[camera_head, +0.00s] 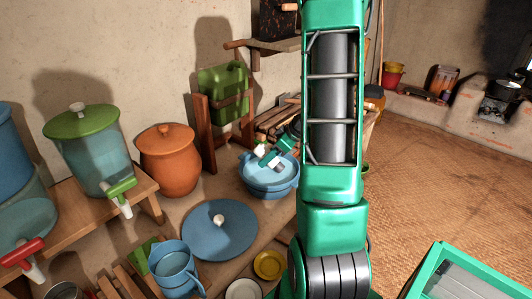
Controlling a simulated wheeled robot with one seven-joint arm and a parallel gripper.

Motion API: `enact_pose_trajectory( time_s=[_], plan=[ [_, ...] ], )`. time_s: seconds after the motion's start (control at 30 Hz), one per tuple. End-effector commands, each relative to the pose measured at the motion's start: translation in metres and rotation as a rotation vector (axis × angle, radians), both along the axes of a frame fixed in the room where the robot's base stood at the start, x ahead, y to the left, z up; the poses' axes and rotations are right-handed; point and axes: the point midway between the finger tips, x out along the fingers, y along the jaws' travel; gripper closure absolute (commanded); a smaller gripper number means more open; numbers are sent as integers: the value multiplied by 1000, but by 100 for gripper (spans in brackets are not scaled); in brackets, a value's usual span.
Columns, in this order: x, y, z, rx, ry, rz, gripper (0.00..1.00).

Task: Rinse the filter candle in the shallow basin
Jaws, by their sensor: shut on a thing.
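The shallow blue basin (270,188) stands on the shelf beside my arm, left of the picture's middle. My gripper (264,157) is over the basin, small and partly hidden by my own wrist. It is shut on a small white piece, which I take to be the filter candle (260,151). The candle is at or just above the basin's opening. I cannot tell whether it touches the water or the bottom.
A blue lid (219,232) with a white knob lies in front of the basin. A clay pot (168,165), a green-lidded dispenser (100,155) and a blue jug (174,272) stand to the left. A yellow bowl (268,265) is near the front. The woven floor (450,170) at right is clear.

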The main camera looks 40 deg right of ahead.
Motion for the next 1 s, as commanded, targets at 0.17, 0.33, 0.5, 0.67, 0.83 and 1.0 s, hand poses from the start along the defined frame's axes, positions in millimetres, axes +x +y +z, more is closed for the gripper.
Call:
enact_pose_trajectory(
  time_s=[0.17,0.33,0.5,0.67,0.83,1.0],
  plan=[
    [0,0,-16,2,2,0,90],
    [-1,0,-31,2,2,0,90],
    [-1,0,-43,1,2,-1,90],
    [0,-1,-50,0,0,-1,90],
    [-1,-1,-53,0,0,-1,90],
    [-1,-1,-53,0,0,-1,90]
  ],
)
